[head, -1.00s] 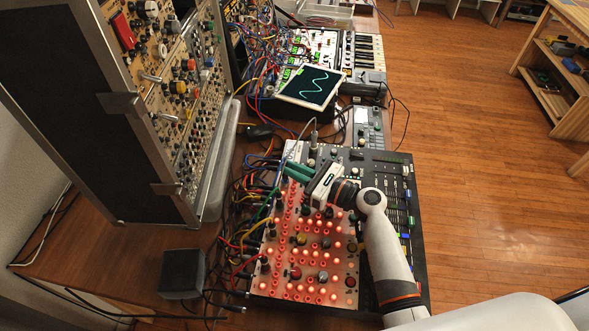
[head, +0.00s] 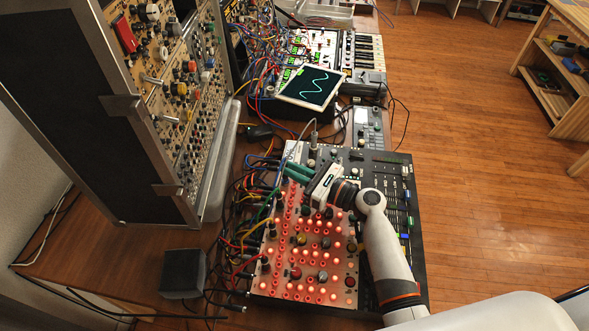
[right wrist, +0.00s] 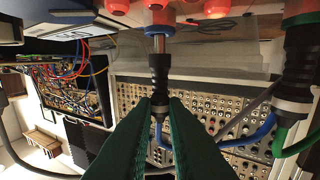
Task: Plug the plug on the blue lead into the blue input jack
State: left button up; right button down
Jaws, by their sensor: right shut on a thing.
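My right gripper (head: 290,171) reaches over the red-lit panel (head: 318,240) from the right, and its green fingers point to the panel's upper left edge. In the right wrist view the green fingers (right wrist: 162,108) are shut on a black plug (right wrist: 159,80). A blue lead (right wrist: 159,133) runs from the plug's back end. The plug's bare metal tip (right wrist: 159,43) is in line with the blue-ringed input jack (right wrist: 158,29) and reaches its mouth. Part of the metal still shows; how deep the tip sits I cannot tell. My left gripper is out of view.
A green-lead plug (right wrist: 298,65) stands close beside, at a green-ringed jack. Several patch leads crowd the panel's left edge. A black mixer (head: 400,180) lies under my arm. A tall module case (head: 150,110) stands left, and a small black box (head: 183,273) sits nearer.

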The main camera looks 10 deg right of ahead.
jog(key=shift+f+b, duration=0.4)
jog(key=shift+f, duration=0.2)
jog(key=c, duration=1.4)
grip_release()
jog(key=shift+r, duration=0.1)
jog(key=shift+o, duration=0.2)
jog(key=shift+d, duration=0.1)
jog(key=p, duration=0.2)
send_over(337, 209)
